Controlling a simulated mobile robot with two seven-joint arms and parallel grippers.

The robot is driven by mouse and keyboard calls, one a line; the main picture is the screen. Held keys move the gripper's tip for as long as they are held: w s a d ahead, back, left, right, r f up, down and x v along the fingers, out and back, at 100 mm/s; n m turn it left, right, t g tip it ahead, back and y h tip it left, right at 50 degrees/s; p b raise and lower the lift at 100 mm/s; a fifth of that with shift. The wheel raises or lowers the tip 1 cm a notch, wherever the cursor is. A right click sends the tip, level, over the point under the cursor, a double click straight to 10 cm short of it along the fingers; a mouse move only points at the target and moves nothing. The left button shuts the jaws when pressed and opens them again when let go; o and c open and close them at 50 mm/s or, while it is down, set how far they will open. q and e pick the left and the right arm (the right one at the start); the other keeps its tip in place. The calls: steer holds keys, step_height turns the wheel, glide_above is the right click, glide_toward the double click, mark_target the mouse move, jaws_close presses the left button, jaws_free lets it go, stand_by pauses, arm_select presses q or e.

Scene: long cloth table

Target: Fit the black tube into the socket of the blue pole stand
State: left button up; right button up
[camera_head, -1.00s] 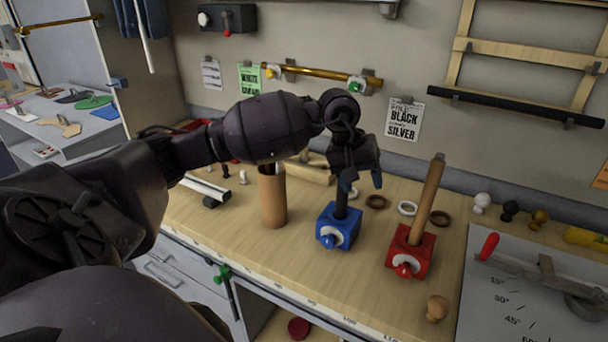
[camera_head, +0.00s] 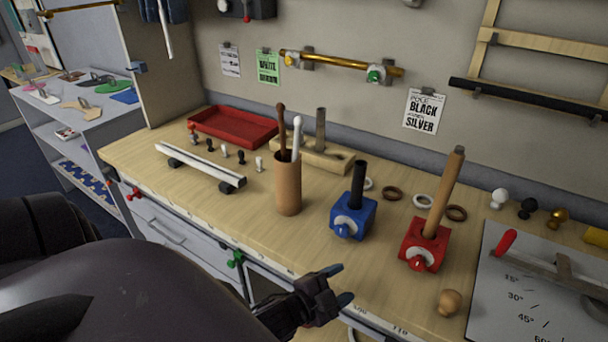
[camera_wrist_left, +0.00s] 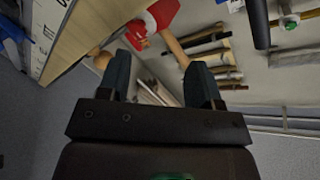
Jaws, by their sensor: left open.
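The black tube (camera_head: 358,184) stands nearly upright in the top of the blue pole stand (camera_head: 354,215) on the wooden bench. Its lower end is hidden inside the stand, so its depth in the socket cannot be seen. My left gripper (camera_head: 338,285) is open and empty in front of the bench's front edge, below and apart from the blue stand. In the left wrist view its two fingers (camera_wrist_left: 160,82) are spread with nothing held between them. My right gripper is in neither view.
The red stand (camera_head: 424,246) holds a wooden pole, right of the blue stand. A brown cup (camera_head: 288,189) with sticks stands to the left. A wooden knob (camera_head: 450,302) and a grey angle board (camera_head: 500,320) are at the right. Rings lie behind the stands.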

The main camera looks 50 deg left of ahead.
arm_select(q)
steer(key=s+a+f+n+g+y, duration=0.1)
steer(key=s+f+n+g, duration=0.3)
steer(key=s+f+n, duration=0.4)
steer(key=shift+s+a+f+n+y, duration=0.25)
steer(key=shift+s+n+y, duration=0.4)
steer(key=shift+n, duration=0.25)
steer(key=shift+w+d, duration=0.1)
stand_by(0.4)
